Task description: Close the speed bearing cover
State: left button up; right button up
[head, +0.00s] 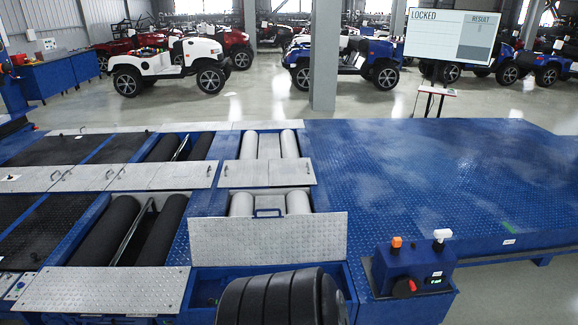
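The speed bearing cover (268,240) is a silver tread-plate panel. It stands raised, hinged side down, at the far edge of an open blue compartment (207,288). A blue handle (268,212) sits at the panel's top edge. A black ribbed rounded shape at the bottom middle hides much of the compartment; I cannot tell whether it is part of me. Neither of my grippers shows in the head view.
A blue control box (411,272) with orange, white and red knobs stands right of the compartment. Light rollers (298,204) lie behind the cover. Dark rollers (108,230) lie left. A blue deck (430,175) is clear at right. A screen (452,36) reads LOCKED.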

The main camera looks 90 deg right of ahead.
aim_at(255, 240)
jog(key=z, duration=2.7)
jog(key=i+j+z, duration=0.15)
jog(key=j+z, duration=0.15)
jog(key=i+j+z, duration=0.1)
jog(key=j+z, duration=0.5)
jog(key=j, duration=0.15)
